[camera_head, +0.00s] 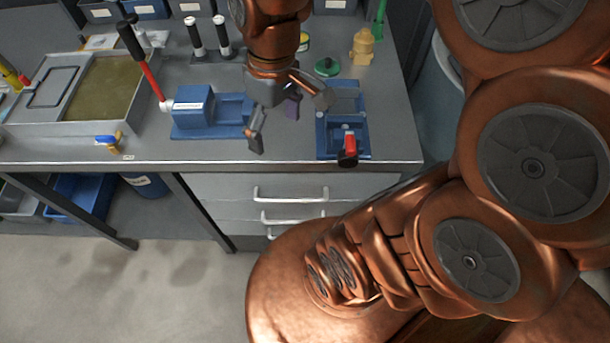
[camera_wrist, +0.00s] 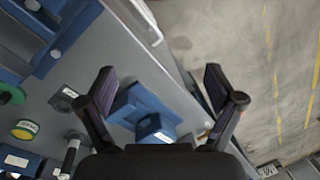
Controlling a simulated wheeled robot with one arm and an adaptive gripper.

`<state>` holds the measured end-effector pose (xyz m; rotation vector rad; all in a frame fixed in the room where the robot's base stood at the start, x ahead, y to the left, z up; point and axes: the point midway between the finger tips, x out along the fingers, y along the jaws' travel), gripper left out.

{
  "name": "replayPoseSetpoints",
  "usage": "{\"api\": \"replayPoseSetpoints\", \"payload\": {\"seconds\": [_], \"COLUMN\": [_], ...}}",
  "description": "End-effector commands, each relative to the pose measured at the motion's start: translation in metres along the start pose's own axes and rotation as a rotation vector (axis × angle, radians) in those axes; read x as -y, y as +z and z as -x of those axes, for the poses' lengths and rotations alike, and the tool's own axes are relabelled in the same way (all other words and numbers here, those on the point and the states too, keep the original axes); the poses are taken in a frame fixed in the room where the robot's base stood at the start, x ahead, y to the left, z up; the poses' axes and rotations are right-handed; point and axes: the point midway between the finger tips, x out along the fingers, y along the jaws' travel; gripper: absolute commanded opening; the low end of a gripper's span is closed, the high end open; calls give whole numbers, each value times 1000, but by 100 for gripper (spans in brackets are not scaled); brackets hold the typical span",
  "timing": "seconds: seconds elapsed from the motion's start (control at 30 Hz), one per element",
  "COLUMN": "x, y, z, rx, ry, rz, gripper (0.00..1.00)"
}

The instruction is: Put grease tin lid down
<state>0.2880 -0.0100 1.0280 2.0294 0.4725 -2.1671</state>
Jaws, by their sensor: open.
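A green round disc (camera_head: 327,67), which looks like the grease tin lid, lies on the bench behind the right blue fixture. It also shows at the left edge of the wrist view (camera_wrist: 10,94). A small yellow-banded tin (camera_head: 304,41) stands just behind it, partly hidden by my arm in the head view; the wrist view shows it more fully (camera_wrist: 24,130). My gripper (camera_head: 287,118) is open with nothing between its fingers, above the bench between the two blue fixtures. In the wrist view my open fingers (camera_wrist: 158,84) spread over the left blue fixture (camera_wrist: 145,105), apart from the disc.
The left blue fixture (camera_head: 194,106) and the right blue fixture (camera_head: 343,148), with a red-and-black part, flank my gripper. A shallow tray (camera_head: 40,118) lies left. Drawers (camera_head: 230,188) are below the front edge.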

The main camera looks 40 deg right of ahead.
Motion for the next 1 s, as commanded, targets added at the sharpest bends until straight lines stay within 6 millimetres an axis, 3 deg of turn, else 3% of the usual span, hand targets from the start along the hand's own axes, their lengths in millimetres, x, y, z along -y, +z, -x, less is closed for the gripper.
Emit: {"api": "replayPoseSetpoints", "payload": {"seconds": [0.2,0.4,0.9,1.0], "x": [28,34,35,35], "y": [53,82,88,88], "z": [-26,-41,-43,-43], "rx": [63,89,91,92], "ry": [61,95,102,102], "rz": [-183,-302,-329,-329], "gripper": [92,92,92,83]}}
